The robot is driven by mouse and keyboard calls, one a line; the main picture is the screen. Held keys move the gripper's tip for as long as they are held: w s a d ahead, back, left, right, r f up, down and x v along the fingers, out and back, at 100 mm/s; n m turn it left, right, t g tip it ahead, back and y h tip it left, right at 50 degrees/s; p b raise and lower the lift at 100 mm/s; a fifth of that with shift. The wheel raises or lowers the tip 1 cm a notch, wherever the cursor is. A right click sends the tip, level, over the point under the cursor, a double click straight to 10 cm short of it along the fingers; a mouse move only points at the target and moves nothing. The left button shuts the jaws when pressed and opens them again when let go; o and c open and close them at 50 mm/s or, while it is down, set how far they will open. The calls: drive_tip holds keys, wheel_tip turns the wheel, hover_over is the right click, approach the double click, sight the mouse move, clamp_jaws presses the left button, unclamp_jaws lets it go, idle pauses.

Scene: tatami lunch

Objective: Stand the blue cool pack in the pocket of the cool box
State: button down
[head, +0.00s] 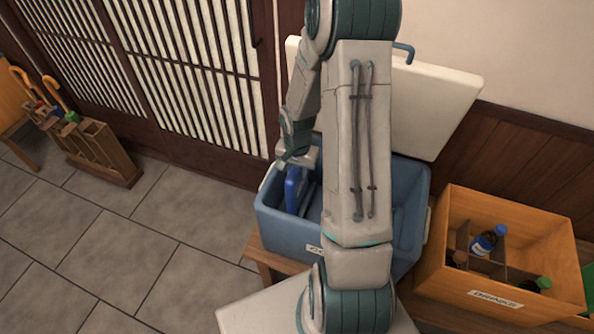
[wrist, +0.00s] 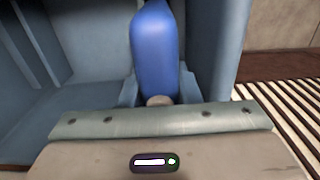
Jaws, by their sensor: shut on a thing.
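The cool box (head: 285,228) is blue with its white lid raised, and it stands on a low wooden bench. The blue cool pack (head: 293,188) is upright inside the box near its left end. My gripper (head: 297,158) points down over that end and is shut on the pack's top. In the wrist view the pack (wrist: 154,50) rises beyond the gripper's edge, between pale blue walls of the box (wrist: 85,45). The pack's lower end is hidden in the head view, and I cannot tell whether it is seated in the pocket.
A wooden drinks crate (head: 450,275) with bottles in its compartments stands right of the box. The raised lid (head: 440,100) leans toward the wall behind. An umbrella stand (head: 103,155) is at far left. The tiled floor (head: 110,235) between is clear.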

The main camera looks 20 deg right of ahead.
drive_tip(key=shift+f, duration=0.2)
drive_tip(key=shift+f+b, duration=0.6)
drive_tip(key=shift+b, duration=0.15)
drive_tip(key=shift+f+b, duration=0.75)
drive_tip(key=shift+f, duration=0.05)
